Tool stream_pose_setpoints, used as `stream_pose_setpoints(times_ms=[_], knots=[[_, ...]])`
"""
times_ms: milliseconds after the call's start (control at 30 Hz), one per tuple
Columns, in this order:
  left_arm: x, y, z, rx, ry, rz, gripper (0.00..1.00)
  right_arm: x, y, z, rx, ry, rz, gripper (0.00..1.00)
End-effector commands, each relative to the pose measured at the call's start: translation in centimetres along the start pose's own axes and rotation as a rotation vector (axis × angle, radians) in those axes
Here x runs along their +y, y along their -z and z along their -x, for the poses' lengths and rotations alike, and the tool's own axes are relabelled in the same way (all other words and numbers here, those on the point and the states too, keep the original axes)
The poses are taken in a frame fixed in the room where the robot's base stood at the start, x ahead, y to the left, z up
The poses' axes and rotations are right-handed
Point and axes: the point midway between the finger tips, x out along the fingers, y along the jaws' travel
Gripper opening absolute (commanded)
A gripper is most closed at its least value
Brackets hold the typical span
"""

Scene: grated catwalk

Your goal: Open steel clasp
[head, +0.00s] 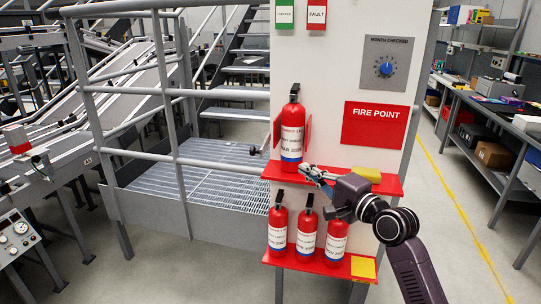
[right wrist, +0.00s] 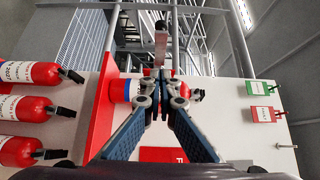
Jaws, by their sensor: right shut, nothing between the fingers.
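A red fire extinguisher (head: 292,130) stands upright on the upper red shelf of the white fire-point panel, between red side brackets. In the right wrist view a flat steel-grey bar with a dark end, which looks like the steel clasp (right wrist: 160,45), sticks out past my fingertips. In the head view a small dark tip (head: 252,150) left of the extinguisher may be its end. My right gripper (head: 305,171) is shut and empty, close in front of the extinguisher's lower part. In the right wrist view the gripper (right wrist: 158,78) hides part of the extinguisher. I cannot tell whether it touches the clasp.
Several red extinguishers (head: 307,233) stand on the lower shelf (head: 318,264). A grey railing (head: 178,140) and grated platform stand at left. A workbench (head: 495,115) runs along the right, beside clear floor.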

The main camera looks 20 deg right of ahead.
Motion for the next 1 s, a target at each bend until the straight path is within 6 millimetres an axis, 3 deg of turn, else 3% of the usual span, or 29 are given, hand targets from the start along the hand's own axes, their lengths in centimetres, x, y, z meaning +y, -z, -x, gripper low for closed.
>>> stream_pose_setpoints(times_ms=[567,600,800,1000], knots=[[-0.1,0.5,2.2,0.004,0.001,0.001,0.40,-0.1,-0.1,-9.7,0.000,-0.002,0.003,0.00],[-0.1,0.5,2.9,0.003,0.001,0.001,0.40,-0.2,-0.8,-10.2,-0.002,-0.004,0.001,0.00],[-0.2,0.6,3.8,0.004,0.001,0.001,0.40,-0.1,-2.5,-11.8,-0.001,-0.003,0.003,0.00],[-0.2,0.6,3.9,0.003,0.001,0.001,0.40,0.2,-2.9,-12.2,0.001,-0.004,0.005,0.00]])
